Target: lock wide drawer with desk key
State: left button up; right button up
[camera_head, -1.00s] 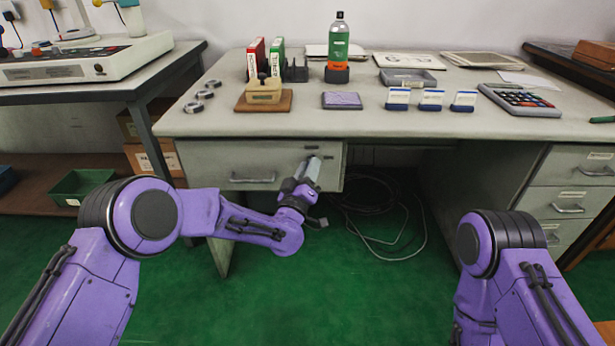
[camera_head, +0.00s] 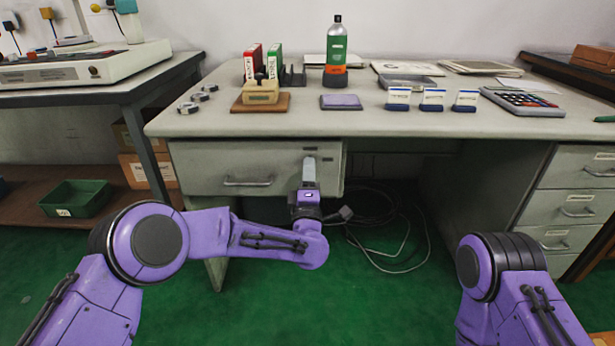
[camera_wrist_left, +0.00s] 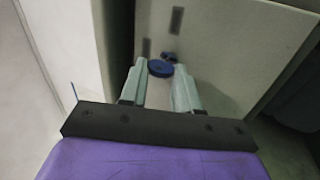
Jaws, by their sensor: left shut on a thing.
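The wide drawer (camera_head: 205,162) is under the desktop at the left of the desk, and its front looks closed. My left gripper (camera_head: 309,163) is at the right end of the drawer front, pointing at it. In the left wrist view the two fingers (camera_wrist_left: 160,76) are shut on the desk key, whose round blue head (camera_wrist_left: 160,68) shows between the fingertips. A small dark round part, likely the lock (camera_wrist_left: 168,56), shows just beyond the key head. I cannot tell whether the key is in it. The head view hides the key. My right gripper is out of view.
The drawer handle (camera_head: 248,182) is left of my left gripper. Cables (camera_head: 385,240) lie in the open knee space to the right.

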pick_arm(q)
jog(key=shift+n, duration=0.6)
jog(key=o, duration=1)
jog(key=shift+s, duration=0.1)
jog(key=p+v, duration=0.1)
jog(key=v, duration=0.9)
jog(key=shift+s+d+f, duration=0.1)
jog(key=shift+d+f, duration=0.05)
jog(key=shift+f, duration=0.05)
